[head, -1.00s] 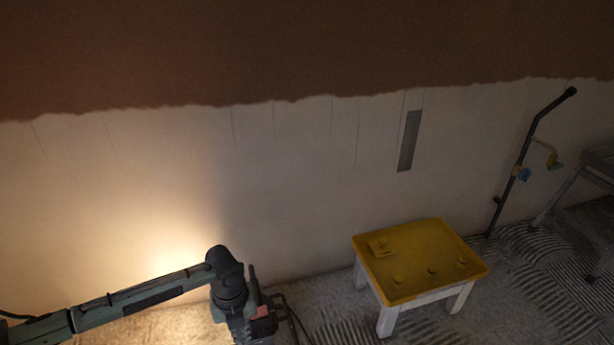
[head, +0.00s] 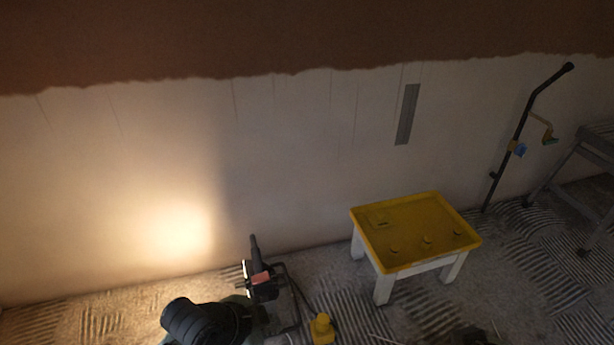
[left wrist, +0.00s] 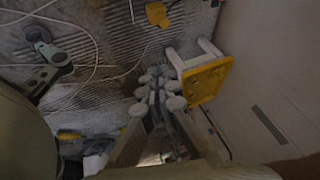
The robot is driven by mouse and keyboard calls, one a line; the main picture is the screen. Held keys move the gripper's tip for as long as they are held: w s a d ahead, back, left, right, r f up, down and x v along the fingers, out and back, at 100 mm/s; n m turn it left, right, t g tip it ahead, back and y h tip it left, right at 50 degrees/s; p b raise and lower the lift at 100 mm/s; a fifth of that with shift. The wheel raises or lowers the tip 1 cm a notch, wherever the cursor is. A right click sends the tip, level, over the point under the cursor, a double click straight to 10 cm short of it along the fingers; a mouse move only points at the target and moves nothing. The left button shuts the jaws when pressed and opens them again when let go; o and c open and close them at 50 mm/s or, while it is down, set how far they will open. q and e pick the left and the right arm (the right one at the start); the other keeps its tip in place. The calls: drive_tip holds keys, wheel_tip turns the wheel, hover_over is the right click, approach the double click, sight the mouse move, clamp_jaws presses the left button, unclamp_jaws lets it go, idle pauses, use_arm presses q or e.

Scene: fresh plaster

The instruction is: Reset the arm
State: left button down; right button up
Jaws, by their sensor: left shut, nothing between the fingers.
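My left arm enters the head view at the bottom edge, where its dark rounded joint shows low and left of centre. In the left wrist view my left gripper (left wrist: 160,88) is shut, its pale rounded finger parts close together with nothing seen between them. It points at the floor side of the scene, beside a low white-legged stool with a yellow tray top (left wrist: 208,80). The same stool (head: 425,240) stands right of centre in the head view. I cannot make out the left fingertips clearly in the head view. My right gripper is not in view.
A corded tool (head: 262,280) stands near the wall, with a small yellow object (head: 322,328) beside it. A black pole (head: 520,140) leans on the half-plastered wall (head: 300,150). A grey metal frame (head: 580,180) stands at far right. Cables cross the ridged floor.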

use_arm(q)
drive_tip(key=s+a+r+n+t+y, duration=0.1)
drive_tip(key=s+a+r+n+y, duration=0.15)
drive_tip(key=a+n, duration=0.45)
drive_tip(key=s+a+r+n+t+y, duration=0.15)
drive_tip(key=s+a+n, duration=0.3)
drive_tip(key=a, duration=0.45)
drive_tip(key=s+a+f+g+p, duration=0.1)
drive_tip(key=a+f+g+p, duration=0.1)
drive_tip(key=f, duration=0.4)
drive_tip(key=s+a+f+n+g+y+p, duration=0.1)
drive_tip(key=a+f+g+p, duration=0.1)
drive_tip(key=f, duration=0.3)
drive_tip(key=shift+s+f+g+p, duration=0.35)
drive_tip(key=shift+p, duration=0.45)
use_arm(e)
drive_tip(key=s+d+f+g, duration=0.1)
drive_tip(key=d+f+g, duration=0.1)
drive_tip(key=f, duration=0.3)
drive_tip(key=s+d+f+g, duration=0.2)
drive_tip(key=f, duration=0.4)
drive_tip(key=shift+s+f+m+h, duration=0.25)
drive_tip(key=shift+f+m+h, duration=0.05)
